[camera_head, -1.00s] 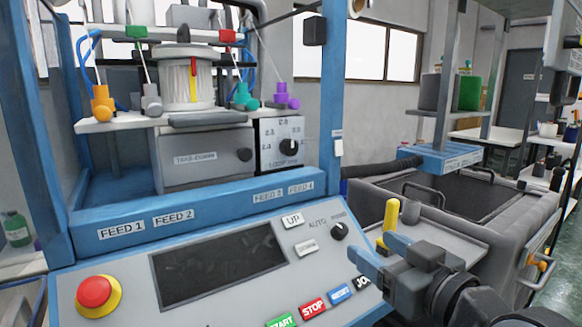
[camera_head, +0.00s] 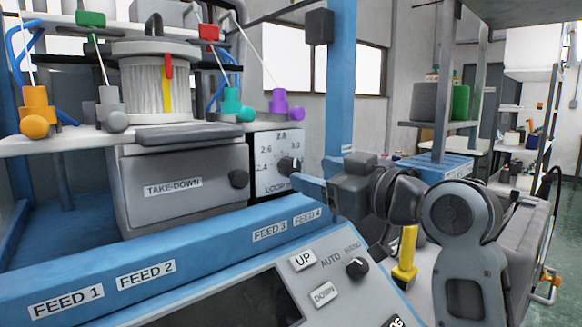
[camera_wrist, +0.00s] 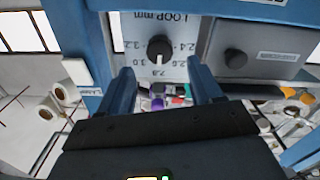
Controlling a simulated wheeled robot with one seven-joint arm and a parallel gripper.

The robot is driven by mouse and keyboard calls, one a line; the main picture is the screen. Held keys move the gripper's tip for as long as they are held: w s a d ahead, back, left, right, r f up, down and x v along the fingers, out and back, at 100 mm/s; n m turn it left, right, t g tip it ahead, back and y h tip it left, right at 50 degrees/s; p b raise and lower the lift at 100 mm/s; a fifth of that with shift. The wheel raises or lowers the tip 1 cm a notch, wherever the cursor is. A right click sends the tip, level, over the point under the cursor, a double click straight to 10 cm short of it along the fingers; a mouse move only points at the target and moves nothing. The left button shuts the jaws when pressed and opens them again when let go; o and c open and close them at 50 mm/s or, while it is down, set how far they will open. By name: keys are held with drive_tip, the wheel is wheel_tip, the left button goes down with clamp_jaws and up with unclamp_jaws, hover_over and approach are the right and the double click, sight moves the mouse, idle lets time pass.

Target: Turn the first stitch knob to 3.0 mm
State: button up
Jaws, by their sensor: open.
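The stitch knob (camera_head: 287,165) is a round black knob on a white dial plate lettered LOOP, with marks from 2.4 up to at least 3.0. In the wrist view the knob (camera_wrist: 160,47) sits upside down, ahead of and between my fingers, with 3.2 and 3.0 to its left.
The TAKE-DOWN box (camera_head: 180,185) with its own black knob (camera_head: 239,178) is left of the dial. A blue frame post (camera_head: 341,80) stands close right. Below are the FEED rail (camera_head: 150,275), the control panel (camera_head: 325,265) and a yellow handle (camera_head: 405,255).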

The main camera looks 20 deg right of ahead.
sight(294, 168)
drive_tip(key=x, duration=0.6)
drive_tip(key=c, duration=1.1)
